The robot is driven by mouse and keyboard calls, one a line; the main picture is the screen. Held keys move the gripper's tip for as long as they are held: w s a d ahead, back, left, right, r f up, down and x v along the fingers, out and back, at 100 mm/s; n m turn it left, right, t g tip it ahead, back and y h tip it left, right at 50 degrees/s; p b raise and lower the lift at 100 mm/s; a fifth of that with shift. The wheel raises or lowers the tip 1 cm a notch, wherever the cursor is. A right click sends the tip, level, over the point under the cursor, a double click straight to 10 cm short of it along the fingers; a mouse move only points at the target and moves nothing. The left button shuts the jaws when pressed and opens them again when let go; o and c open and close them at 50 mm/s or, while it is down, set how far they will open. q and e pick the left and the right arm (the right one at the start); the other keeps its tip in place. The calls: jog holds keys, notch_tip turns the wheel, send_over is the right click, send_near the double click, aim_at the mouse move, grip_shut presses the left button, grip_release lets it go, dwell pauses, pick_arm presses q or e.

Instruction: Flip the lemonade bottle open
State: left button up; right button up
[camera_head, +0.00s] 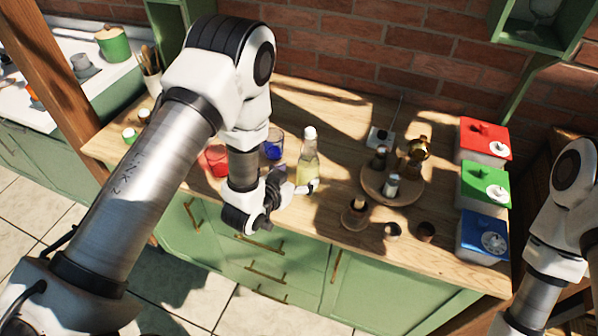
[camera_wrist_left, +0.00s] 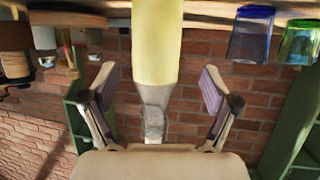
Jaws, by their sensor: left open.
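The lemonade bottle (camera_head: 308,168) stands upright on the wooden table, with pale yellow liquid and a white cap (camera_head: 310,132). My left gripper (camera_head: 312,187) is low at the near side of the bottle, partly hidden behind its own wrist. In the left wrist view the scene appears upside down, and the bottle (camera_wrist_left: 157,40) hangs from the top edge, its clear neck pointing down. There the left gripper (camera_wrist_left: 160,88) is open, one finger on each side of the bottle, with gaps visible. My right arm shows at the right edge; its gripper is out of frame.
A blue glass (camera_head: 274,143) and a red glass (camera_head: 216,160) stand left of the bottle. A round wooden tray (camera_head: 374,188) with small containers is to its right. Red (camera_head: 485,140), green (camera_head: 485,187) and blue (camera_head: 482,237) boxes line the table's right end. A brick wall is behind.

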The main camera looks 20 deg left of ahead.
aim_at(303, 175)
pick_arm(q)
jog(key=x, duration=0.2)
jog(key=d+x, duration=0.1)
jog(key=x, duration=0.2)
jog(key=shift+s+p, duration=0.1)
jog(key=shift+p, duration=0.25)
jog(key=shift+a, duration=0.1)
jog(key=shift+s+a, duration=0.15)
jog(key=shift+a, duration=0.1)
jog(key=shift+d, duration=0.15)
jog(key=c, duration=1.6)
pick_arm(e)
jog(key=shift+w+d+r, duration=0.25)
jog(key=shift+w+r, duration=0.05)
jog(key=shift+r, duration=0.05)
pick_arm(q)
grip_shut()
pick_arm(e)
grip_shut()
pick_arm(q)
jog(key=shift+f, duration=0.1)
